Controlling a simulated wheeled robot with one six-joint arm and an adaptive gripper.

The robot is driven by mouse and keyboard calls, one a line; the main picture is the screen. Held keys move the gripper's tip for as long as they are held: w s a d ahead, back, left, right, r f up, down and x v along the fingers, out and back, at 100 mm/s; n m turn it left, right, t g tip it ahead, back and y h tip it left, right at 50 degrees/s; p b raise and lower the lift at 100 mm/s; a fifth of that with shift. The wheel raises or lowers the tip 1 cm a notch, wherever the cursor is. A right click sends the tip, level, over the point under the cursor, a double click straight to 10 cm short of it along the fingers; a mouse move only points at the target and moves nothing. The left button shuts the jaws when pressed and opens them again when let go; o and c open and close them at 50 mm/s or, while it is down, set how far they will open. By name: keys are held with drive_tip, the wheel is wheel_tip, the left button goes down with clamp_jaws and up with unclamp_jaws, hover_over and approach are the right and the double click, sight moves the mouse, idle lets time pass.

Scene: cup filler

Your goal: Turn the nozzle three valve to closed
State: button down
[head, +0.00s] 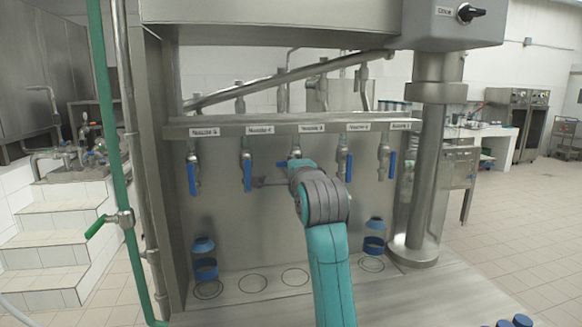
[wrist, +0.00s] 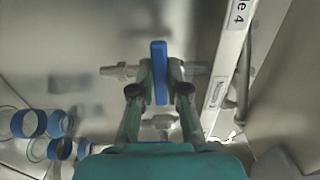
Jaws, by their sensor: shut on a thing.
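The nozzle three valve's blue handle (wrist: 159,72) shows in the wrist view between the fingertips of my gripper (wrist: 162,90). The gripper is shut on the handle. The handle lies crosswise to its metal pipe (wrist: 118,70) and parallel to the label rail (wrist: 222,80). In the head view my wrist sits in front of nozzle three, under the middle label (head: 312,128). Only a bit of the blue handle (head: 282,163) shows there, to the left of my wrist.
Neighbouring blue handles hang downward at nozzle four (head: 247,172) and nozzle two (head: 349,168), close on either side. A green pipe (head: 112,130) and a steel column (head: 428,170) flank the station.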

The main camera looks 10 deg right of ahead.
idle(0.4)
drive_tip(key=c, duration=1.1)
unclamp_jaws()
drive_tip(key=shift+c, duration=0.2)
drive_tip(key=s, duration=1.2)
